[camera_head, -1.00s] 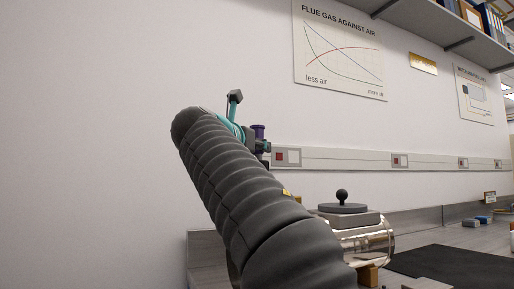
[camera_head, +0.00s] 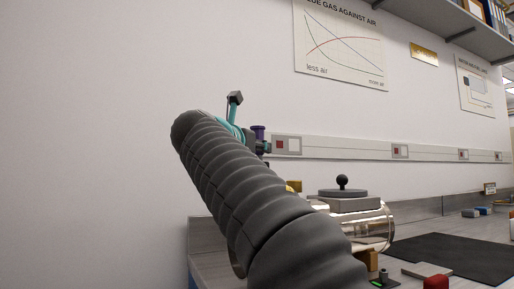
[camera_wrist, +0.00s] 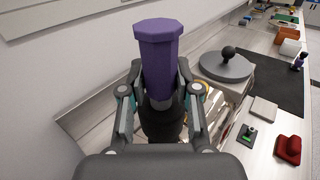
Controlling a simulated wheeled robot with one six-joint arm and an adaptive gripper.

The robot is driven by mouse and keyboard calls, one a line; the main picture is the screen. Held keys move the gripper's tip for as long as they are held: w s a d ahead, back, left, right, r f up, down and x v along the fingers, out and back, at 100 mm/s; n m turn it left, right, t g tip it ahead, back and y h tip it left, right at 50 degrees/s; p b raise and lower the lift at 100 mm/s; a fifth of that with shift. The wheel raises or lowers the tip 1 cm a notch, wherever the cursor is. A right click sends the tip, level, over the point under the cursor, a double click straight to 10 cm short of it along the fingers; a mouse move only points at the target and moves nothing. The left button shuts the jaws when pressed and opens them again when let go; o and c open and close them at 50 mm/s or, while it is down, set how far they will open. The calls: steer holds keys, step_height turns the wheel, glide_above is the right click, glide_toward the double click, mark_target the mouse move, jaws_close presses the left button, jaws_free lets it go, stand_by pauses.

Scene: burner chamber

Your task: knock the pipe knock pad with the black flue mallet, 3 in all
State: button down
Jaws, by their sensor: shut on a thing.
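My gripper (camera_wrist: 160,100) is shut on a mallet with a purple eight-sided handle (camera_wrist: 158,45) and a dark rounded part below it, between and beyond the fingers. In the head view the purple handle (camera_head: 259,131) shows just past my arm, which hides most of the gripper. A shiny pipe (camera_head: 372,228) lies on the bench to the right. On it sits a grey block (camera_head: 352,205) with a grey disc and black ball knob (camera_head: 342,183); I cannot tell which part is the knock pad. The mallet is held above and left of this disc, apart from it.
A black mat (camera_head: 455,258) lies right of the pipe. A red object (camera_wrist: 288,149), a small green-topped block (camera_wrist: 247,135) and a pale flat block (camera_wrist: 263,109) stand in front of it. A white wall with a rail (camera_head: 350,152) runs behind. More items stand farther along the bench.

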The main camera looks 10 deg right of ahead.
stand_by(0.5)
step_height(320, 180, down, 4)
steer(key=shift+r+b, duration=0.25)
steer(key=shift+b, duration=0.95)
steer(key=shift+r+p, duration=1.95)
steer(key=shift+p, duration=0.5)
step_height(320, 180, down, 4)
steer(key=shift+s+r+b, duration=0.1)
steer(key=shift+b, duration=1.15)
steer(key=shift+r+p, duration=1.2)
steer(key=shift+p, duration=0.25)
steer(key=shift+r, duration=0.65)
